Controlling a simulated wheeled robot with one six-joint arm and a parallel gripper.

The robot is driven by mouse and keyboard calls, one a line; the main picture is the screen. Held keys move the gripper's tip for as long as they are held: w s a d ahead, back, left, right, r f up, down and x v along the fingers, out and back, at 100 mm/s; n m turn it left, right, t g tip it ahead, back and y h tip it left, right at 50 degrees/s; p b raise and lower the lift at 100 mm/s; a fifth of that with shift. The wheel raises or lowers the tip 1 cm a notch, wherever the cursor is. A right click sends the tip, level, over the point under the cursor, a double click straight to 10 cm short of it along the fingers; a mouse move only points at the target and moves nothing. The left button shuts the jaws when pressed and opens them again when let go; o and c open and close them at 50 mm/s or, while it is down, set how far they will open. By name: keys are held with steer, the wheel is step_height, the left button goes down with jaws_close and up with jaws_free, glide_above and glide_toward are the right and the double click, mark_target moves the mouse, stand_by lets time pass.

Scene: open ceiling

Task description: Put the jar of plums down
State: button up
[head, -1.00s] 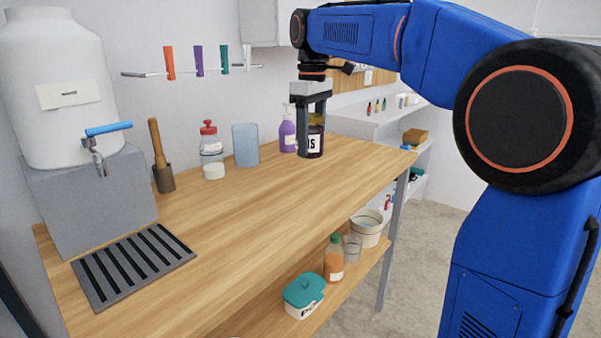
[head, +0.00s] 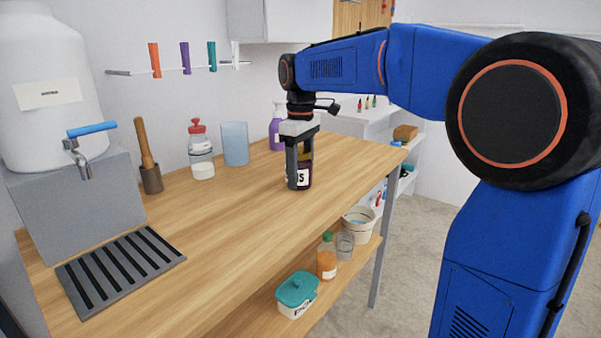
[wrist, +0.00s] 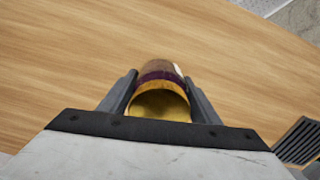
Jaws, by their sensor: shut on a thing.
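The jar of plums (head: 304,178) is dark purple with a white label that ends in "S". My gripper (head: 298,180) is shut on it from above, with a finger in front of part of the jar. The jar is upright in the head view, over the right half of the wooden worktop (head: 220,225). I cannot tell whether its base touches the wood. In the wrist view the jar (wrist: 160,88) shows its yellowish top between the two fingers of my gripper (wrist: 160,95). Most of its label is hidden.
A purple bottle (head: 276,135), a blue container (head: 235,144) and a red-topped jar (head: 199,140) stand along the wall. A pestle in a mortar (head: 151,178) and a slatted drain tray (head: 118,268) are further left. The worktop's middle is clear. Its front edge is near the jar.

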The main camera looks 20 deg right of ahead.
mark_target(301, 150)
steer(key=shift+f, duration=0.15)
steer(key=o, duration=1.5)
steer(key=shift+o, duration=0.2)
step_height(301, 150, up, 12)
steer(key=shift+r, duration=0.1)
steer(key=shift+s, duration=0.15)
